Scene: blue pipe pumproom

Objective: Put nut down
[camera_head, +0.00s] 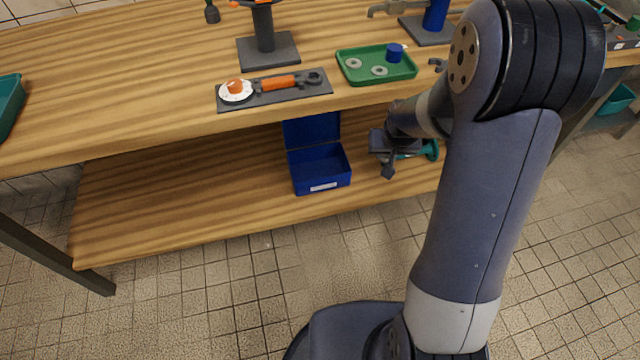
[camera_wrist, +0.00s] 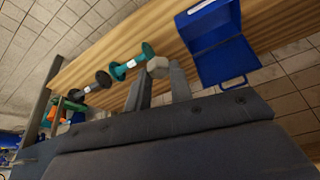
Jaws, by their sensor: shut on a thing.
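My gripper (camera_head: 389,162) is in front of the lower shelf, to the right of an open blue box. In the wrist view its two fingers (camera_wrist: 160,88) are closed around a light grey hexagonal nut (camera_wrist: 158,67), which shows at the fingertips. In the head view I cannot make the nut out clearly. The blue box (camera_head: 320,172) stands on the wooden lower shelf (camera_head: 180,190) with its lid up; it also shows in the wrist view (camera_wrist: 222,62), to the right of the nut and apart from it.
A teal dumbbell-shaped part (camera_wrist: 132,62) and a black one (camera_wrist: 92,88) lie on the shelf beyond the gripper. The tabletop (camera_head: 150,60) above holds a green tray (camera_head: 350,78) with rings and a dark tool plate (camera_head: 300,91). Shelf left of the box is clear.

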